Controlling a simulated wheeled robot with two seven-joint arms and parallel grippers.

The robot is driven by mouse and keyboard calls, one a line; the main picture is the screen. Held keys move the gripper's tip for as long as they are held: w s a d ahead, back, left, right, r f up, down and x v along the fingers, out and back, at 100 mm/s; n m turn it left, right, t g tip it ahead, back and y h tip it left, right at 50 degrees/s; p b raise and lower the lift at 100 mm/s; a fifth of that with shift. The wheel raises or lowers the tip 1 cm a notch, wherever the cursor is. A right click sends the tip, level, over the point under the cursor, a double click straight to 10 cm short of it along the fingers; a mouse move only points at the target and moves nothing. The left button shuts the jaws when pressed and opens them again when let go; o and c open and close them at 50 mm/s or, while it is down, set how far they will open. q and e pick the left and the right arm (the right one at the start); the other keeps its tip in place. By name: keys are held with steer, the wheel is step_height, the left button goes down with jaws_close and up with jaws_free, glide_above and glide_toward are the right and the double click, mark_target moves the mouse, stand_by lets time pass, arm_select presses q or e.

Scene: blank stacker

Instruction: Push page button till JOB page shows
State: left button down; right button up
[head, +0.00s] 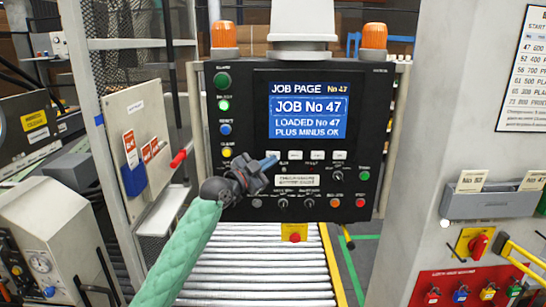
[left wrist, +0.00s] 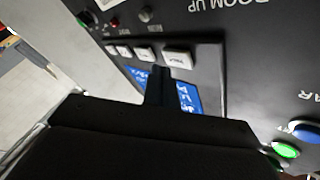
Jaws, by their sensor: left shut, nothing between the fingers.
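A dark control panel (head: 244,90) faces me with a lit blue screen (head: 308,103). The screen reads JOB PAGE No 47, JOB No 47, LOADED No 47, PLUS MINUS OK. A row of white buttons (head: 317,155) sits below the screen. In the left wrist view the shut fingers (left wrist: 159,84) end close beside the large end button (left wrist: 178,58), whose lettering is too small to read surely. I cannot tell if they touch it. My right gripper is not in view.
Coloured buttons (head: 225,128) line the panel's left side, and small knobs sit below the white row. A roller conveyor (head: 250,268) runs under the panel. A mesh guard with a red handle (head: 179,159) stands left; a grey cabinet (head: 450,90) stands right.

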arm_select(q)
steer(key=s+p, duration=0.1)
steer(key=s, duration=0.4)
stand_by(0.4)
stand_by(0.8)
stand_by(0.7)
